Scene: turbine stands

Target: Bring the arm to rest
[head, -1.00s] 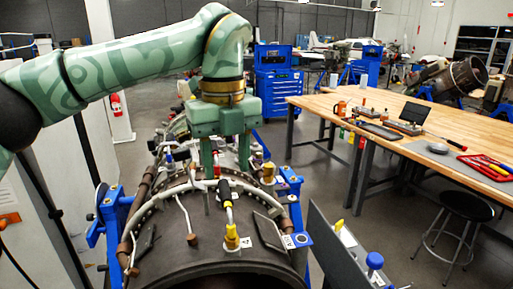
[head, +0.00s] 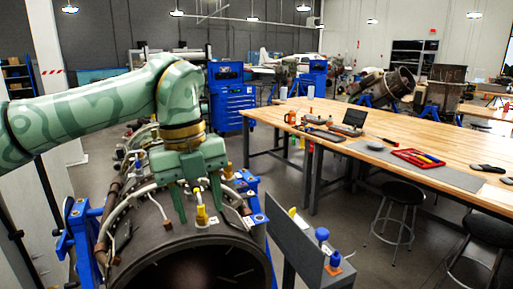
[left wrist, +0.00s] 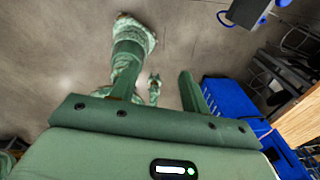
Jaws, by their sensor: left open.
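My left arm, green with a darker pattern, reaches in from the left in the head view. My left gripper (head: 199,214) points down with its two fingers apart and nothing between them. In the head view it overlaps the top of the dark turbine engine (head: 150,243); I cannot tell how far apart they are. The left wrist view shows the open gripper (left wrist: 157,90) over bare grey floor, with no object between the fingers. A green patterned part shows beyond the fingers there, likely mine. My right gripper is not identifiable in either view.
The engine sits in a blue stand (head: 77,235). A grey panel cart (head: 292,245) stands right of it. A wooden workbench (head: 400,160) with tools, a stool (head: 403,195) and a blue tool cabinet (head: 233,103) lie beyond.

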